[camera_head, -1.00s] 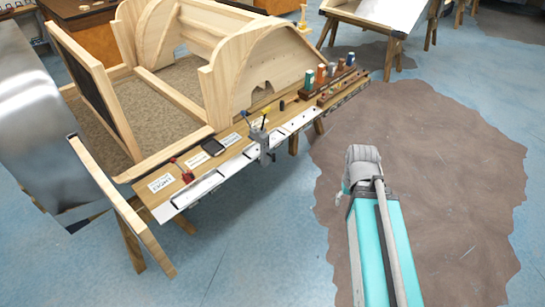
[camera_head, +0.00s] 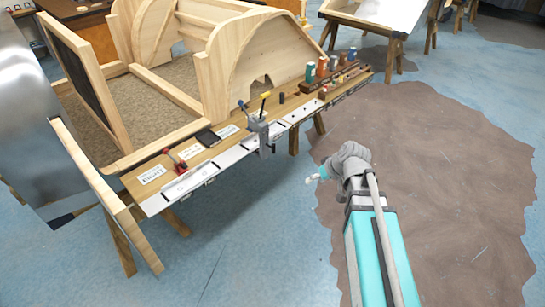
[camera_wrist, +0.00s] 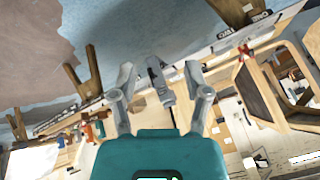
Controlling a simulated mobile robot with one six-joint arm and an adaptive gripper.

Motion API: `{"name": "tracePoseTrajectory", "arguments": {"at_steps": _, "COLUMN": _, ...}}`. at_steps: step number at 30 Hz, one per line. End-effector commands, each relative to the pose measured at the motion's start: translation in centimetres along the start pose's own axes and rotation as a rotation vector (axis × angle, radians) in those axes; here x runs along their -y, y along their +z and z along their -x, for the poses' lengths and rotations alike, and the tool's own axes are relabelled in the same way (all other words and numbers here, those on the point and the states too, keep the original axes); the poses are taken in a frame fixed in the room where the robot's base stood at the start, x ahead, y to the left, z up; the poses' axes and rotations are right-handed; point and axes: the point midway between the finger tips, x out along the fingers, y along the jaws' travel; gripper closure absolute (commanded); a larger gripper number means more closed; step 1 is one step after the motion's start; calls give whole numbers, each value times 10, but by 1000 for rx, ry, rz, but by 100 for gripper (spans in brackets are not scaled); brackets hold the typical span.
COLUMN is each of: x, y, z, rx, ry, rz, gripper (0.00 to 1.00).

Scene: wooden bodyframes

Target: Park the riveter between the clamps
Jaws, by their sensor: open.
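A red clamp-like tool (camera_head: 176,161) stands on the front strip of the wooden bench, towards its left end. A grey vise-like holder (camera_head: 262,136) is fixed at the strip's front edge. A blue-handled piece (camera_head: 243,105) and a yellow-topped piece (camera_head: 264,97) rise by it. I cannot tell which piece is the riveter. My gripper (camera_head: 318,176) is to the right of the bench, apart from it, over the floor. In the wrist view my gripper (camera_wrist: 160,72) has its fingers spread. A grey piece shows between them; I cannot tell what it is.
White labels (camera_head: 152,174) and a dark flat device (camera_head: 207,137) lie on the bench. A rack with coloured bottles (camera_head: 322,68) stands at its right end. A large wooden frame (camera_head: 265,50) rises behind. The floor (camera_head: 430,160) right of the bench is clear.

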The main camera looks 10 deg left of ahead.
Motion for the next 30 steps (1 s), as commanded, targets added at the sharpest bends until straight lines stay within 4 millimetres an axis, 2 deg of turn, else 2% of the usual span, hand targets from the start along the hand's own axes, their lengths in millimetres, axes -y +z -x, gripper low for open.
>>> {"name": "tracePoseTrajectory", "arguments": {"at_steps": 1, "x": -4, "y": -2, "z": -20, "rx": -32, "ry": -19, "rz": 24, "gripper": 38}}
{"name": "tracePoseTrajectory", "arguments": {"at_steps": 9, "x": -4, "y": -33, "z": -67, "rx": -224, "ry": -104, "rz": 153, "gripper": 38}}
{"name": "tracePoseTrajectory", "arguments": {"at_steps": 19, "x": -9, "y": -67, "z": -116, "rx": -467, "ry": -156, "rz": 272, "gripper": 38}}
{"name": "tracePoseTrajectory", "arguments": {"at_steps": 30, "x": -26, "y": -101, "z": -162, "rx": -731, "ry": -144, "rz": 354, "gripper": 38}}
